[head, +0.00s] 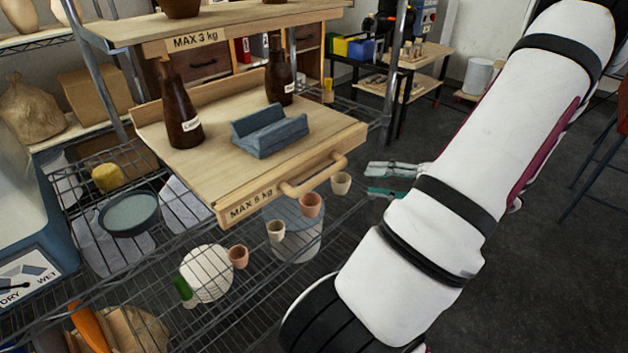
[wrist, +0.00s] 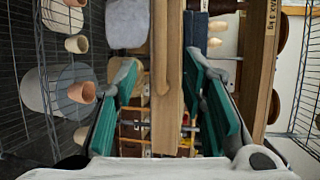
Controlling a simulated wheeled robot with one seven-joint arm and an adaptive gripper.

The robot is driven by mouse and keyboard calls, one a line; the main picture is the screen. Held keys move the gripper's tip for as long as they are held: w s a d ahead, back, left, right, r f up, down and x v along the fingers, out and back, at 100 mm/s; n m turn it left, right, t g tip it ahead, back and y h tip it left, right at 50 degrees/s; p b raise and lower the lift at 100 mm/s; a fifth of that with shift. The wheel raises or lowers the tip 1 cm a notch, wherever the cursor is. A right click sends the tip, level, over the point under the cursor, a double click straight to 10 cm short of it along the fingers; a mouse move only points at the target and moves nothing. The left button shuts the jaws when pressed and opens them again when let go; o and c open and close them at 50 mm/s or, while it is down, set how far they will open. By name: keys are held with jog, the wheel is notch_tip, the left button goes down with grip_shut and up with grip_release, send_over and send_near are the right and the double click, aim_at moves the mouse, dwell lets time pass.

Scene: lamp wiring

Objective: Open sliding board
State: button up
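The sliding board (head: 215,175) is a light wooden board jutting out of the wire rack, labelled MAX 6 kg on its front edge. Its wooden bar handle (head: 314,177) runs along that front edge. My gripper (head: 370,180) is to the right of the handle, apart from it, with its fingers pointing left. In the wrist view my gripper (wrist: 160,75) is open and empty, its green-padded fingers spread wide. The board (wrist: 168,115) and handle (wrist: 160,50) appear between the fingers there, seen edge-on. Contact does not show.
Two brown bottles (head: 183,115) (head: 279,78) and a blue-grey tray (head: 270,133) stand on the board. An upper shelf (head: 230,22) marked MAX 3 kg is above. Small pots (head: 311,205) sit on the wire shelf (head: 255,285) below. Open floor (head: 560,260) lies to the right.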

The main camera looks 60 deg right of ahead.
aim_at(327, 177)
jog(key=b+x, duration=0.1)
jog(key=x, duration=1.2)
jog(key=shift+w+f, duration=0.1)
jog(key=shift+w, duration=0.25)
grip_shut()
